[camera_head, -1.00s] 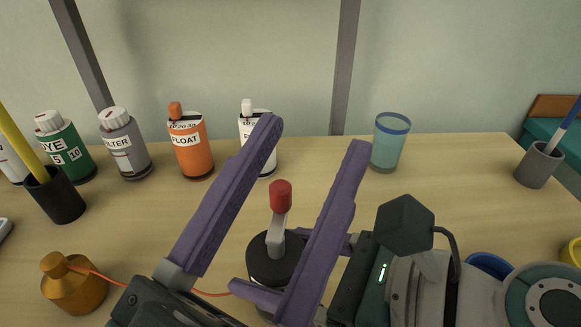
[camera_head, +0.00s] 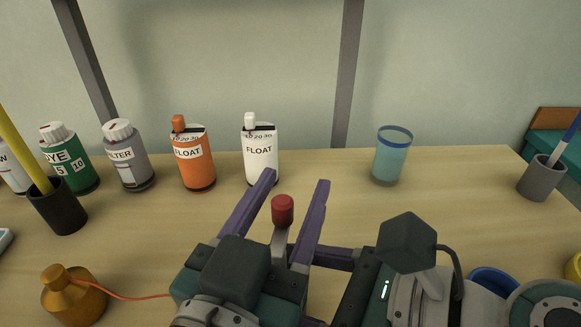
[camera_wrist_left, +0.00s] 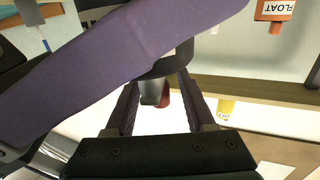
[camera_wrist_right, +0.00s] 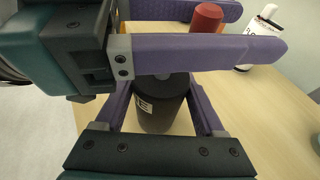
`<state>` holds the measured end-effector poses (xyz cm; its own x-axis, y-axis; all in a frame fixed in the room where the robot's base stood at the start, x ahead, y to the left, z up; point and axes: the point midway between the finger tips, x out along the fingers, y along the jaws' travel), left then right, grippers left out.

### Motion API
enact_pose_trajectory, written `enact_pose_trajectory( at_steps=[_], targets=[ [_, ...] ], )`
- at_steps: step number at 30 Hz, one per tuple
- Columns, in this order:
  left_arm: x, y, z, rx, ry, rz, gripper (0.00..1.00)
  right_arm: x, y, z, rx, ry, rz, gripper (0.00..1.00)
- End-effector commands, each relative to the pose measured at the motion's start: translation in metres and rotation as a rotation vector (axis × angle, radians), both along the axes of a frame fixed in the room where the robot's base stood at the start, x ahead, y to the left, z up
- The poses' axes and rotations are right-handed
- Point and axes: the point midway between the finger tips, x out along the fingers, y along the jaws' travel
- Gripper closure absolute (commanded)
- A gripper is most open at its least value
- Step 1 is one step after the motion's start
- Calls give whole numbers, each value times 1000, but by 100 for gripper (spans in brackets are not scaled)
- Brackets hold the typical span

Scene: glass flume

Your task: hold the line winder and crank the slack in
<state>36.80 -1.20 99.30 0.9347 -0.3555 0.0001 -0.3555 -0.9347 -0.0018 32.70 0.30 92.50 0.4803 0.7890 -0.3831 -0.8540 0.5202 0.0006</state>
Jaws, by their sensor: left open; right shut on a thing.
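The line winder (camera_wrist_right: 160,108) is a black drum with a grey crank arm (camera_head: 280,242) and a red knob (camera_head: 283,211) on top. My right gripper (camera_wrist_right: 160,92) is shut on the drum, which stands upright between its fingers in the right wrist view. My left gripper (camera_head: 296,180) is open, with one finger on each side of the red knob. The knob also shows between its fingers in the left wrist view (camera_wrist_left: 162,94). In the head view my left gripper hides the drum. An orange line (camera_head: 125,297) runs from a brass weight (camera_head: 72,300) toward the winder.
Behind stand a green dye bottle (camera_head: 70,160), a grey filter bottle (camera_head: 128,158), an orange float bottle (camera_head: 194,165) and a white float bottle (camera_head: 260,158). A blue glass (camera_head: 390,158) and a grey pen cup (camera_head: 538,180) stand right. The table between is clear.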

Motion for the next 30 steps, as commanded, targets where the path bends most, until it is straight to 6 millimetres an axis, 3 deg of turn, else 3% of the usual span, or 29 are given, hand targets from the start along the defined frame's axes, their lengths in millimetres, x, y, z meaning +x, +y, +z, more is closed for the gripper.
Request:
enact_pose_trajectory(
  at_steps=[4, 13, 27, 30],
  targets=[
    [11, -4, 0, 0, -1, 0, 45, 0, 0, 0, 0, 0, -1, 93],
    [12, -5, 0, 0, 0, 0, 45, 0, 0, 0, -1, -1, -1, 93],
    [12, -5, 0, 0, 0, 0, 98, 0, 0, 0, 0, 0, -1, 93],
    [12, -5, 0, 0, 0, 0, 100, 0, 0, 0, 0, 0, -1, 93]
  ],
)
